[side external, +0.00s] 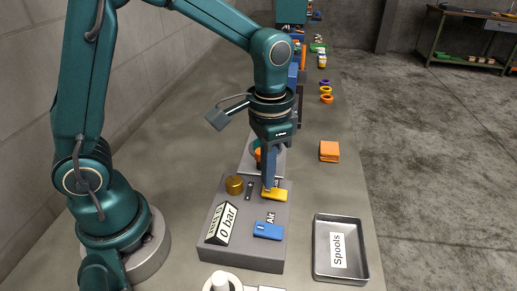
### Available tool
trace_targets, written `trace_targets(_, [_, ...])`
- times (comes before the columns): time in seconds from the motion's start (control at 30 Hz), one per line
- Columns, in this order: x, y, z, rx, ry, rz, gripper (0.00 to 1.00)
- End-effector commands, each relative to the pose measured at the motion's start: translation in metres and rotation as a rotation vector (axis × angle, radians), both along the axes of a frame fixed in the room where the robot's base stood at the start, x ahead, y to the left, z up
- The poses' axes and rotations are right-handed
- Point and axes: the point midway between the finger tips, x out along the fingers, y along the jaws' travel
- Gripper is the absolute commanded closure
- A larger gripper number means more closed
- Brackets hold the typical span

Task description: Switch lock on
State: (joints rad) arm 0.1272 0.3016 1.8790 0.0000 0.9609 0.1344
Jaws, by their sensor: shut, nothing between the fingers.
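A grey control box (215,250) stands on the bench in front of my arm. It carries a yellow switch (278,195) near its far right corner and a blue switch (268,231) closer to the camera, with a label that seems to read "Air". The label by the yellow switch is mostly hidden by my gripper, so I cannot read it. My gripper (268,188) points down, shut and empty, with its fingertips at the left end of the yellow switch. I cannot tell whether they touch it.
A brass knob (234,185) and a display reading "0 bar" (226,222) are on the box. A grey tray labelled "Spools" (318,262) stands to the right. An orange block (329,151) and several coloured rings lie farther back. The bench between them is clear.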

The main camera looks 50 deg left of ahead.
Motion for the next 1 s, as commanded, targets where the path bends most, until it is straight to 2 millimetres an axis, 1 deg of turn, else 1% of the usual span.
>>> trace_targets(0.47, [0.0,0.0,-0.0002,0.0,0.0,0.0,1.0])
trace_targets(1.0, [0.0,0.0,-0.0077,0.0,0.001,0.0,1.0])
